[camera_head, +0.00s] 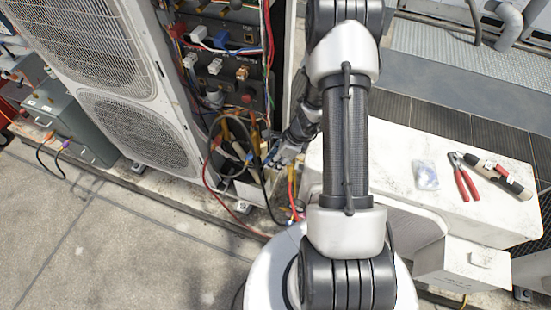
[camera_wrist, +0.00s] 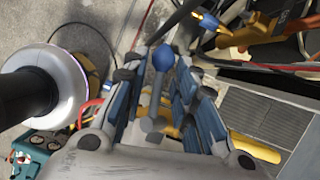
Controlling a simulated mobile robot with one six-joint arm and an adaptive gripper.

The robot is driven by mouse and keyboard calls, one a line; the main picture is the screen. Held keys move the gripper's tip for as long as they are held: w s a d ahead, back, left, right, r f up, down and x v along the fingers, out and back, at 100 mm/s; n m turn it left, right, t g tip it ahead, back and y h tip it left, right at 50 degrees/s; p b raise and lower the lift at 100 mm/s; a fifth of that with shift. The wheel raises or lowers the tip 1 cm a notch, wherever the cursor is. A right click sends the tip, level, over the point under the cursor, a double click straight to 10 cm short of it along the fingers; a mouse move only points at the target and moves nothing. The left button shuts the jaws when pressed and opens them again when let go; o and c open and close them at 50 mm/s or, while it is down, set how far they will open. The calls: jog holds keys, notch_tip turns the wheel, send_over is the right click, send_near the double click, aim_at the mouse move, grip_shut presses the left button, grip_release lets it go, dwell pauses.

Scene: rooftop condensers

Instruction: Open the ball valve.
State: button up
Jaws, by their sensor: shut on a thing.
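In the wrist view, the ball valve's handle shows as a grey lever with a round blue knob (camera_wrist: 163,58) at its end. It stands between the two blue-padded fingers of my gripper (camera_wrist: 157,82). My gripper is shut on this handle, near the knob. A yellow part (camera_wrist: 168,131) shows behind the lever, mostly covered by the fingers; I cannot tell whether it belongs to the valve. In the head view my gripper (camera_head: 272,155) is small beside the open side of the condenser, among pipes and hoses. The valve body is hidden there, and how far the handle is turned cannot be told.
The condenser unit (camera_head: 128,133) stands left, its wiring bay open. Hoses and a black cable loop hang close around the gripper. A white bench (camera_head: 400,160) at right carries red-handled pliers (camera_head: 464,178), a small bag (camera_head: 427,175) and a dark tool (camera_head: 503,179). The front-left floor is clear.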

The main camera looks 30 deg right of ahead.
grip_shut()
jog(key=shift+s+a+r+p, duration=0.1)
jog(key=shift+r+p, duration=0.05)
jog(key=shift+p, duration=0.7)
jog(key=shift+s+a+f+n+g+h+p, duration=0.1)
jog(key=shift+s+f+n+g+h+p, duration=0.4)
jog(key=shift+n+g+h+p, duration=0.65)
jog(key=shift+s+a+f+n+g+h+p, duration=0.1)
jog(key=shift+s+f+n+g+h+p, duration=0.6)
jog(key=shift+n+g+p, duration=0.7)
jog(key=shift+s+a+f+n+g+h+p, duration=0.15)
jog(key=shift+s+n+g+h+p, duration=0.3)
jog(key=shift+n+g+h+p, duration=0.85)
jog(key=shift+d+n+t, duration=0.1)
jog(key=shift+n+t, duration=0.15)
jog(key=shift+n, duration=0.1)
